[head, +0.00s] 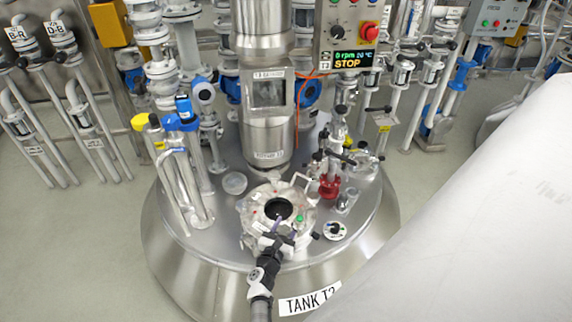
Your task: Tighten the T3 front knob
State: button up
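The tank (178,262) has a steel lid and a front label reading "TANK T" plus a partly cut-off character. A round hatch (252,206) with a dark central opening sits near the front of the lid, with small fittings around its rim. My gripper (277,238) reaches in from the bottom of the head view, with its tips at the hatch's front rim. The front knob is not clearly distinguishable there; my gripper covers that spot. I cannot tell whether the fingers touch or hold anything, or how far apart they are.
A steel column (266,130) rises behind the hatch. Pipes with blue and yellow parts (178,122) stand left, a red valve (329,187) right. A control box (345,40) reads "0 rpm" and "STOP". The lower right is blocked from view. Open floor (75,240) lies left.

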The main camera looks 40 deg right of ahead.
jog(key=c, duration=0.3)
jog(key=shift+m+g, duration=0.3)
jog(key=shift+g, duration=0.2)
